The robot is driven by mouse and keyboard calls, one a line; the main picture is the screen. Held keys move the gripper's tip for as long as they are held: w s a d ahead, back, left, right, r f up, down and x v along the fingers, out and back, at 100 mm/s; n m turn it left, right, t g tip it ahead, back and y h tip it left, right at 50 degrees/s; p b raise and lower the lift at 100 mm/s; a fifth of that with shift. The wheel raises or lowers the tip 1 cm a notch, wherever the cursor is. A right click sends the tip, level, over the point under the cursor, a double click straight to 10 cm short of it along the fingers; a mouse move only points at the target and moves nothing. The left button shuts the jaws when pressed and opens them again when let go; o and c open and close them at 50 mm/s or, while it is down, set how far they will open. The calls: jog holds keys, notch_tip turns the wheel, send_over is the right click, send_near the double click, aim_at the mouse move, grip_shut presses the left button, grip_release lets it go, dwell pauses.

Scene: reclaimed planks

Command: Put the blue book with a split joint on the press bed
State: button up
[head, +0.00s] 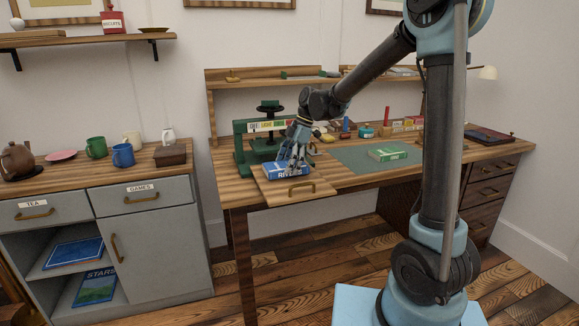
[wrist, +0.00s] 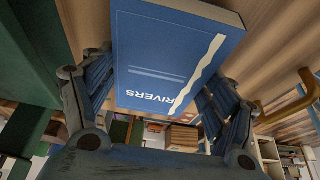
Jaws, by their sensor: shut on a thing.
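The blue book (head: 285,172), lettered RIVERS, is just over or on a wooden board (head: 318,187) with a brass handle, in front of the green press (head: 242,150); this board looks like the press bed. I cannot tell whether the book touches it. My gripper (head: 297,158) reaches down from above and is shut on the book. In the wrist view the book (wrist: 175,55) fills the space between the fingers of my gripper (wrist: 160,92), a finger along each side. A pale jagged line runs along its cover. Its underside is hidden.
A green book (head: 388,154) lies on a green mat (head: 350,160) to the right. Several small tools and bottles stand behind the mat. A grey cabinet (head: 150,240) with mugs on top stands at left. The board's front corner is bare.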

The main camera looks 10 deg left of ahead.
jog(key=shift+f, duration=0.2)
jog(key=o, duration=1.2)
jog(key=v, duration=1.1)
jog(key=s+d+m+t, duration=0.1)
jog(key=s+d+m, duration=0.15)
jog(key=d, duration=0.35)
jog(key=s+d+m, duration=0.2)
jog(key=d+m, duration=0.1)
jog(key=d, duration=0.3)
jog(key=s+d+f+m+t+h, duration=0.1)
jog(key=s+d+f+m+h, duration=0.1)
jog(key=s+d+f+m, duration=0.6)
jog(key=s+d+f+m+t+h, duration=0.2)
jog(key=s+d+f+m, duration=0.6)
jog(key=d, duration=0.9)
jog(key=s+m, duration=0.2)
jog(key=s, duration=0.2)
jog(key=shift+s+d+f+m+t, duration=0.2)
jog(key=shift+s+f+m+t, duration=0.1)
jog(key=shift+s+f+m, duration=0.1)
